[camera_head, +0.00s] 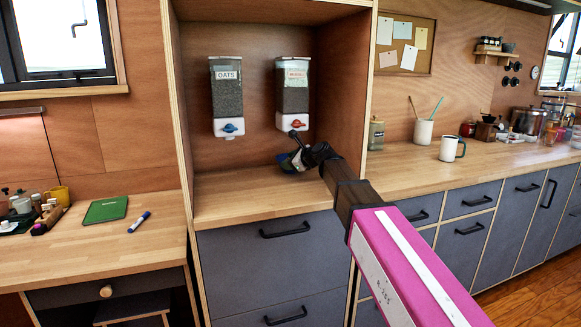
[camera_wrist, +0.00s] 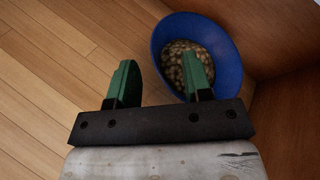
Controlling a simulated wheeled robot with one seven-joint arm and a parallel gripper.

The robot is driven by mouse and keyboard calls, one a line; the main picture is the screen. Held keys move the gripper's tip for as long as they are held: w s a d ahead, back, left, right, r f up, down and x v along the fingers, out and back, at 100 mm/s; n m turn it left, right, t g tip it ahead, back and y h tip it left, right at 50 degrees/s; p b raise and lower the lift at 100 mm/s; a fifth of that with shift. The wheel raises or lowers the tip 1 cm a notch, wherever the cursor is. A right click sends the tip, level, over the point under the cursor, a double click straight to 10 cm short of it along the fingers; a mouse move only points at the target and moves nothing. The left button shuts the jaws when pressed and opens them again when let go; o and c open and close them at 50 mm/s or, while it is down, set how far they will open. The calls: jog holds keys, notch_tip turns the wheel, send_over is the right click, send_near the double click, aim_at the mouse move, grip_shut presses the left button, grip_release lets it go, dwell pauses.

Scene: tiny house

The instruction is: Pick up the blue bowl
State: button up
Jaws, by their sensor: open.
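The blue bowl (camera_wrist: 228,48) stands on the wooden counter in the wrist view, right of centre, with small brown, rounded pieces inside. My gripper (camera_wrist: 158,68) is open, with two green fingers. In the picture, the right finger overlaps the inside of the bowl and the left finger is outside it, with the bowl's near-left rim between them. I cannot tell whether they touch it. In the head view, only a dark blue bit of the bowl (camera_head: 285,167) shows beside my gripper (camera_head: 294,150), in the alcove. The rest is hidden behind it.
Two wall dispensers, one labelled OATS (camera_head: 227,92) and another (camera_head: 293,92), hang above the alcove counter (camera_head: 235,195). Wooden side walls bound the alcove; one is close to the bowl's right in the wrist view. The counter's left part is clear.

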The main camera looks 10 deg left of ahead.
jog(key=shift+x, duration=1.05)
grip_shut()
